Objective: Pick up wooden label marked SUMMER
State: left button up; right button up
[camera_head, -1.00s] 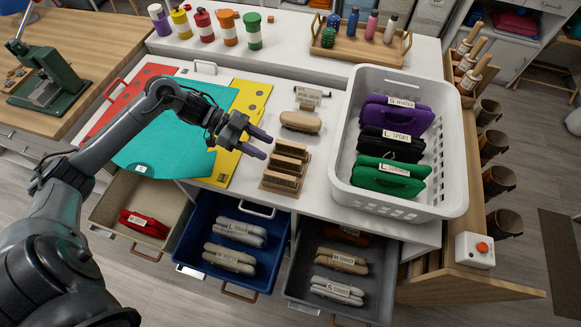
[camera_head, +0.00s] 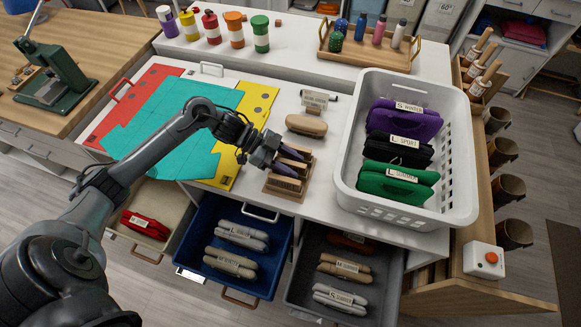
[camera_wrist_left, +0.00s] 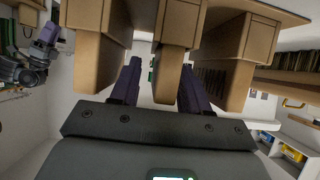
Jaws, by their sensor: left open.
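A small wooden rack (camera_head: 280,193) of several brown wooden blocks stands on the white counter, left of the white basket. My left gripper (camera_head: 292,161) reaches it from the left and covers part of its upper end; its purple fingers are open. In the left wrist view, a tan block (camera_wrist_left: 172,75) stands between the two open fingers (camera_wrist_left: 157,80), with a gap on each side. Other tan blocks flank them. No SUMMER marking is readable on these blocks, so I cannot tell which one is marked so.
A white basket (camera_head: 452,170) holds purple, black and green labelled cases. A tan case (camera_head: 306,125) and a small label stand (camera_head: 314,100) are behind the rack. Open drawers with labelled cases lie below the counter edge. Teal, yellow and red sheets (camera_head: 165,140) lie to the left.

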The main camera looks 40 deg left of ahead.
pick_arm(q)
jog(key=shift+c, duration=0.3)
grip_shut()
jog(key=shift+r, duration=0.1)
